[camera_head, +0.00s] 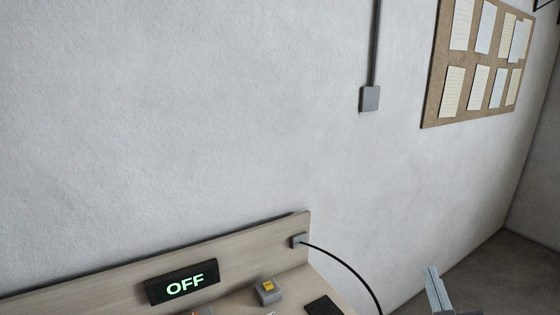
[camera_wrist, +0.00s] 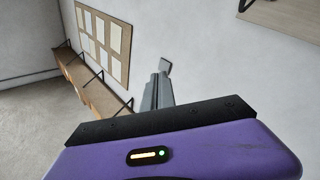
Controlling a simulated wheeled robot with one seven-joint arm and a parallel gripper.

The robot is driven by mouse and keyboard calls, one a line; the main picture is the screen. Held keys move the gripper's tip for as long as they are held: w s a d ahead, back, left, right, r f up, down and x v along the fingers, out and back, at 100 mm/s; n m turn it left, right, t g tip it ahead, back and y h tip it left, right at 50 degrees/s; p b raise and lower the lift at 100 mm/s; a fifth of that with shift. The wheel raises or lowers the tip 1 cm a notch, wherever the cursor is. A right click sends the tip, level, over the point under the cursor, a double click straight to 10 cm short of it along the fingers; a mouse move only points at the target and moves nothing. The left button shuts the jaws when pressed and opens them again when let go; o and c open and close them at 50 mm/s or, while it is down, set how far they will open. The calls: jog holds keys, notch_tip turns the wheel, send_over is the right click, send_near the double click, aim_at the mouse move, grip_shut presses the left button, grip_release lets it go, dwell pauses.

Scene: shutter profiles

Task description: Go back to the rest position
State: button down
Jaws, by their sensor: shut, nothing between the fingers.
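My gripper (camera_head: 437,288) shows at the bottom right of the head view, its light grey fingers pointing up and shut with nothing between them. It is to the right of the workbench and apart from it. In the wrist view my gripper (camera_wrist: 158,88) points away toward the white wall, also empty. The rest of my arm is mostly out of the head view.
A wooden bench backboard (camera_head: 225,254) carries a display reading OFF (camera_head: 184,284). A grey box with a yellow button (camera_head: 268,290) and a dark pad (camera_head: 324,305) lie on the bench. A black cable (camera_head: 352,270) hangs off its right end. A notice board (camera_wrist: 103,45) hangs on the wall.

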jog(key=s+a+f+m+g+y+b, duration=0.1)
jog(key=s+f, duration=0.5)
jog(key=s, duration=0.7)
jog(key=s+a+f+m+g+y+b, duration=0.1)
jog(key=s+a+f, duration=0.3)
jog(key=s, duration=0.9)
jog(key=s+a+f+m+g+y+b, duration=0.1)
jog(key=s+a+f+g+b, duration=0.1)
jog(key=s+f, duration=0.6)
jog(key=s+a, duration=0.1)
jog(key=s, duration=0.4)
jog(key=shift+s+a+g+y, duration=0.2)
jog(key=shift+a+g+y, duration=0.1)
jog(key=shift+y, duration=0.1)
